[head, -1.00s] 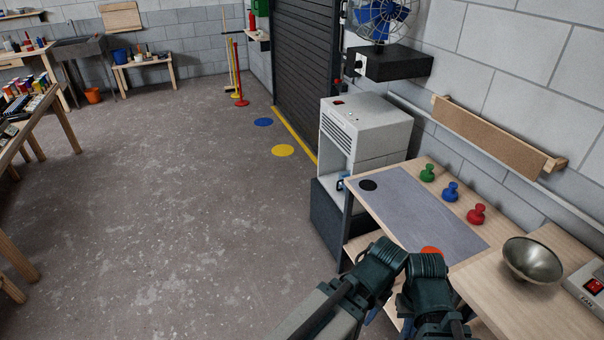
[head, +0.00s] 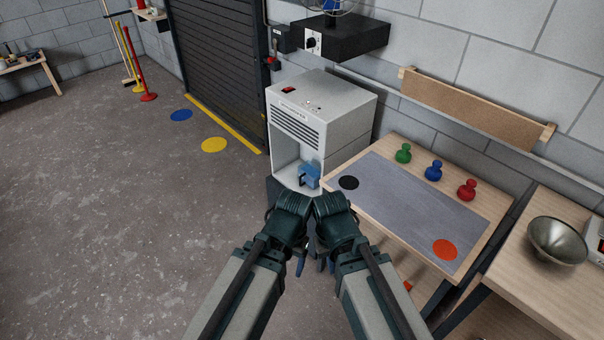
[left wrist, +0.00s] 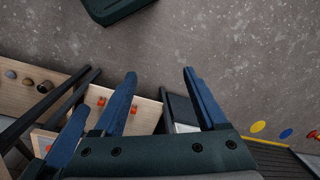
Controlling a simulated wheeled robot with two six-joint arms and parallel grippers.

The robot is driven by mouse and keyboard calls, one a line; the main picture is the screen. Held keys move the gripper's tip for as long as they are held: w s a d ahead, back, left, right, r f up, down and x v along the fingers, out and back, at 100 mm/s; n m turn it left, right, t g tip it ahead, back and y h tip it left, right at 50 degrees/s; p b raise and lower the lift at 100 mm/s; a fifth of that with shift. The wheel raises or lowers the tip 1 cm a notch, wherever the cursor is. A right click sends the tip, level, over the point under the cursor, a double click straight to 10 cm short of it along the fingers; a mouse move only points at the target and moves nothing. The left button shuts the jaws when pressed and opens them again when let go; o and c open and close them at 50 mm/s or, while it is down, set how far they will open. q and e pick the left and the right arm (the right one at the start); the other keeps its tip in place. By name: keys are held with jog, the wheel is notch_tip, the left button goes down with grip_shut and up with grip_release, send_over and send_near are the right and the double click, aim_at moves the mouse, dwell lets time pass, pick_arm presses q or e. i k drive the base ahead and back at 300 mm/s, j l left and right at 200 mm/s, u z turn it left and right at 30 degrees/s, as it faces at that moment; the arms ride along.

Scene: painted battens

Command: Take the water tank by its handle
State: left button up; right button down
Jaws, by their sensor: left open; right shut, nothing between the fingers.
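The blue water tank (head: 311,178) sits low in the open front bay of a pale grey machine (head: 334,122). A dark handle (head: 303,181) shows at its front. My left gripper (head: 299,263) is in front of and below the bay, apart from the tank, fingers pointing down and partly hidden by its wrist. In the left wrist view its blue fingers (left wrist: 160,98) are spread with nothing between them. My right gripper (head: 327,264) is close beside it, shut and empty. The tank cannot be made out in the left wrist view.
Right of the machine stands a wooden table (head: 487,237) with a grey mat (head: 410,205) and green, blue and red knobbed pieces. A metal bowl (head: 557,240) is on another bench. A black box (head: 345,38) sticks out above the machine.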

aim_at(310, 172)
jog(key=i+j+z, duration=0.1)
jog(key=i+j, duration=0.2)
jog(key=i+j+z, duration=0.15)
jog(key=i+j, duration=0.15)
jog(key=j, duration=0.15)
jog(key=i+j+z, duration=0.1)
jog(key=i+j, duration=0.15)
jog(key=j, duration=0.2)
jog(key=i+j+z, duration=0.15)
jog(key=j, duration=0.3)
jog(key=i+j+z, duration=0.1)
jog(key=i+j, duration=0.25)
jog(key=j, duration=0.15)
jog(key=i+j+z, duration=0.1)
jog(key=j, duration=0.4)
jog(key=i+j+z, duration=0.15)
jog(key=i+j, duration=0.15)
jog(key=j, duration=0.2)
jog(key=i+j+z, duration=0.1)
jog(key=j, duration=0.45)
jog(key=i, duration=0.05)
